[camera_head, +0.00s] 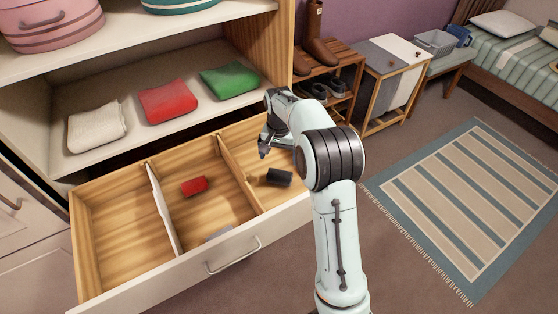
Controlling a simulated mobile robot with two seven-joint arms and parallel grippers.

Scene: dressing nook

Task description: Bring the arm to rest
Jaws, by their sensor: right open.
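My right arm reaches up from the bottom of the head view, and its dark gripper (264,148) hangs open over the right compartment of the pulled-out drawer (110,228). I see nothing between its fingers. A small dark roll (279,177) lies in that right compartment, below and a little right of the gripper, apart from it. My arm hides part of this compartment. A small red roll (194,186) lies in the middle compartment. A grey item (218,233) lies near the drawer front there, partly hidden by the front wall. The left compartment is empty. My left gripper is not in view.
On the shelf (62,160) above the drawer lie folded white (97,127), red (168,101) and green (229,81) cloths. A shoe rack (345,62) and a hamper (394,72) stand behind my arm. A striped rug (470,195) covers open floor at right.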

